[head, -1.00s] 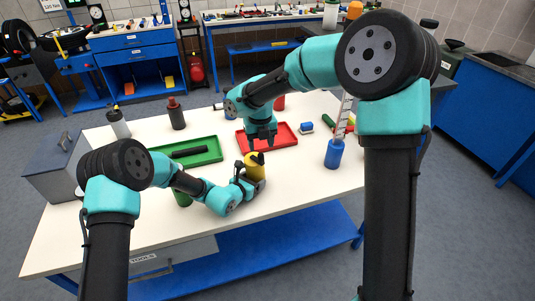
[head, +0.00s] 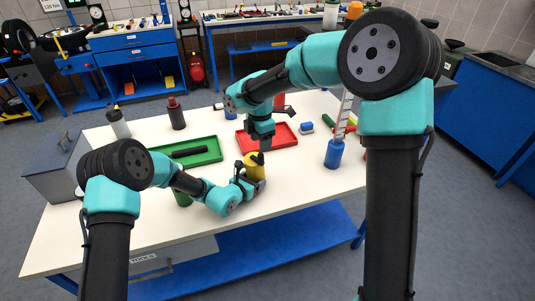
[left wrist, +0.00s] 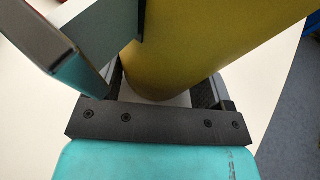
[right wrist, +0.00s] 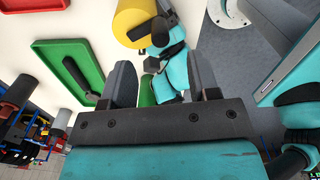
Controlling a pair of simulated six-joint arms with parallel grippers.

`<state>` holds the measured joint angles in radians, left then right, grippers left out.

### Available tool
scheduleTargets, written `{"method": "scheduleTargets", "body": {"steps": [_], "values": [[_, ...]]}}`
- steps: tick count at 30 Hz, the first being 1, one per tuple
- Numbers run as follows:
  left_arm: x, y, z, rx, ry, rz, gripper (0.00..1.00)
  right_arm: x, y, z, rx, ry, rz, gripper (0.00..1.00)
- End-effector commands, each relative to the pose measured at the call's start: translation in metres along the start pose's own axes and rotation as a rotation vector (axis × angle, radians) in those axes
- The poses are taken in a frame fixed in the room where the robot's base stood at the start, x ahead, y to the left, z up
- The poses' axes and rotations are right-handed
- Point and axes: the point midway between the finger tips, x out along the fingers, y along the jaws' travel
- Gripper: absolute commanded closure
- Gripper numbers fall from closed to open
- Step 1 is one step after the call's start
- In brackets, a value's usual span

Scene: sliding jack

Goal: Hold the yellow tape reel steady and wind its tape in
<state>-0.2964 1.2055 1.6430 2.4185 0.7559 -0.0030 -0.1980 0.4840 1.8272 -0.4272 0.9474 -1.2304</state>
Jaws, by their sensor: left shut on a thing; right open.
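The yellow tape reel (head: 255,172) is a yellow cylinder standing upright on the white table in the head view. My left gripper (head: 247,182) is shut on it low on its side. In the left wrist view the yellow side of the reel (left wrist: 200,45) fills the space between the fingers. My right gripper (head: 264,146) points down just above and behind the reel, apart from it. In the right wrist view its fingers (right wrist: 163,88) are spread and empty, and the reel (right wrist: 133,22) shows beyond them at the top. I cannot make out the tape itself.
A green tray (head: 212,154) with a dark tool lies to the left, and a red tray (head: 285,138) lies behind the reel. A green cylinder (head: 182,198) stands close to my left arm. The table front is clear.

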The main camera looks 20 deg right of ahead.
Motion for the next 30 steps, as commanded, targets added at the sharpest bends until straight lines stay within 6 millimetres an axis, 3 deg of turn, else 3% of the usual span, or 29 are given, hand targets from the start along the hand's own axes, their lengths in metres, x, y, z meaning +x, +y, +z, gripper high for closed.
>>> {"method": "scheduleTargets", "body": {"steps": [24,30], "values": [[0.0000,0.0002,0.0006,0.000,-0.001,0.000,0.44,-0.0088,0.0001,-0.0002,1.099,0.001,0.000,0.45],[0.0000,0.0002,0.0006,0.000,-0.001,0.000,0.44,-0.0103,0.0000,-0.0002,1.290,0.000,0.000,0.45]]}}
